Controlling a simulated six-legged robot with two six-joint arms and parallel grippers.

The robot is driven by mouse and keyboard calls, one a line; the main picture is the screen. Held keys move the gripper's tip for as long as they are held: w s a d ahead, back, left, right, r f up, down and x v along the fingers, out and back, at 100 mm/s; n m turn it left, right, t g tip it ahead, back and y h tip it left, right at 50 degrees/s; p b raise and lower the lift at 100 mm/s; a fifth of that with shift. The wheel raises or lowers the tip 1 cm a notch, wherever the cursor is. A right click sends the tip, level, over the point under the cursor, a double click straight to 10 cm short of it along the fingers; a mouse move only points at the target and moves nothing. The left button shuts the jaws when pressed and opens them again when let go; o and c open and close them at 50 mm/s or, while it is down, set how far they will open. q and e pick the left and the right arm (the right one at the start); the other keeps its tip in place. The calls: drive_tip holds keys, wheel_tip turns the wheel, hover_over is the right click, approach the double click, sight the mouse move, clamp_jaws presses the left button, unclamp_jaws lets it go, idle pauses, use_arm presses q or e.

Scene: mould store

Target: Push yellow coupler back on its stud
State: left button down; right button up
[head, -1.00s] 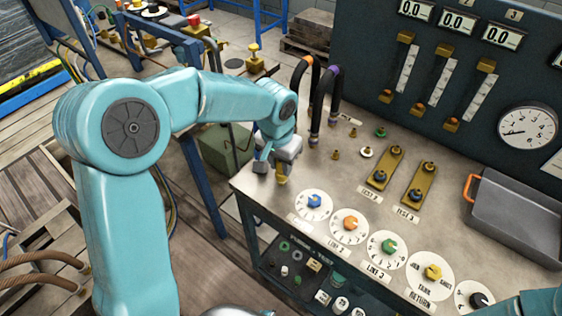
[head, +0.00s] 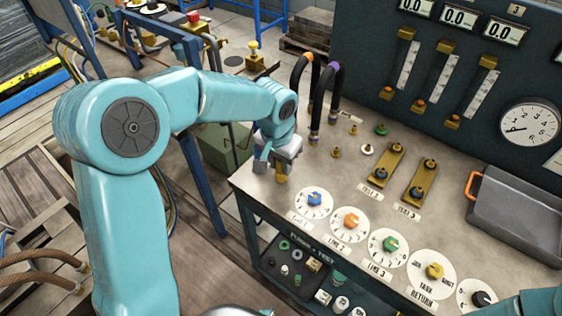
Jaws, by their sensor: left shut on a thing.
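The yellow coupler (head: 281,178) is between the fingers of my left gripper (head: 279,170), near the left front corner of the bench top. The gripper is shut on it and points down, hiding its upper part. I cannot tell whether the coupler touches the bench or what is beneath it. A bare brass stud (head: 336,152) stands to its right, with another brass stud (head: 353,130) farther back. My right gripper is out of view; only a bit of my right arm shows at the lower right.
Two black hoses, one with an orange band (head: 304,60) and one purple (head: 334,70), rise behind the gripper. A green coupler (head: 381,130) and white ring (head: 367,149) are nearby. Dials (head: 314,208) line the front edge; a grey tray (head: 520,212) is right.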

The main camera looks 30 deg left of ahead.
use_arm(q)
drive_tip(key=c, duration=0.8)
unclamp_jaws()
drive_tip(key=r, duration=0.5)
drive_tip(key=s+r, duration=0.1)
drive_tip(key=r, duration=0.4)
drive_tip(key=s+r+p, duration=0.1)
drive_tip(key=r, duration=0.5)
drive_tip(key=shift+a+r, duration=0.1)
drive_tip(key=shift+s, duration=0.1)
